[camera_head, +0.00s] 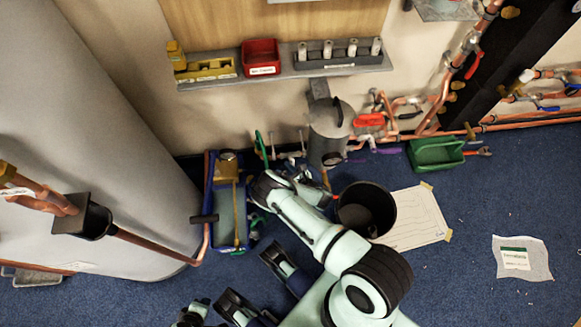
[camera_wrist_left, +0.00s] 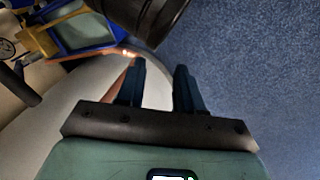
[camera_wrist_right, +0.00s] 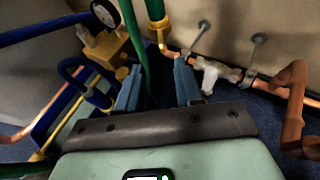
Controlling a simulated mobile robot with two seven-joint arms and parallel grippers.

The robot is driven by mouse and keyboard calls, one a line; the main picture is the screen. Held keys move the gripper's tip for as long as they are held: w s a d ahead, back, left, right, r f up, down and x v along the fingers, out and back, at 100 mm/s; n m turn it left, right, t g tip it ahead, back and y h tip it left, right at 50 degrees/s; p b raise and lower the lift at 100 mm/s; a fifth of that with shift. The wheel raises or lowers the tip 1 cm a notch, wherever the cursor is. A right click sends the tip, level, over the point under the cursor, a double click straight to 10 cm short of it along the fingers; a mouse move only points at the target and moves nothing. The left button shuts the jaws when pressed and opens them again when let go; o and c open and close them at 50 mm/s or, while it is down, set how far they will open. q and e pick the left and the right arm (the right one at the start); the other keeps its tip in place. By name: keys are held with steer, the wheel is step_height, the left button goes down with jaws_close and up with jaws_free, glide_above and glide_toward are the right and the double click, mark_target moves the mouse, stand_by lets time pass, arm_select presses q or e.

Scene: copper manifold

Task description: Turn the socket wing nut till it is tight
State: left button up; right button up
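A small white winged fitting (camera_wrist_right: 210,78) sits on the copper pipe low on the wall in the right wrist view, right of my fingers; I cannot tell for sure that it is the socket wing nut. My right gripper (camera_wrist_right: 158,82) has its fingers apart, with a dark gap and a green hose (camera_wrist_right: 155,50) beyond them. I see no contact with the fitting. In the head view the right gripper (camera_head: 262,187) is near the blue pump tray, its fingertips unclear. My left gripper (camera_wrist_left: 160,80) is open and empty over the floor in the left wrist view.
A blue pump tray (camera_head: 211,215) with a gauge (camera_head: 228,155) stands beside the grey cylinder (camera_head: 120,130). A grey canister (camera_head: 328,130), a black bucket (camera_head: 383,190), a paper sheet (camera_head: 425,215) and a green bin (camera_head: 436,153) are near the pipes. Carpet at right is mostly clear.

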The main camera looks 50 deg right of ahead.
steer(key=shift+v, duration=1.25)
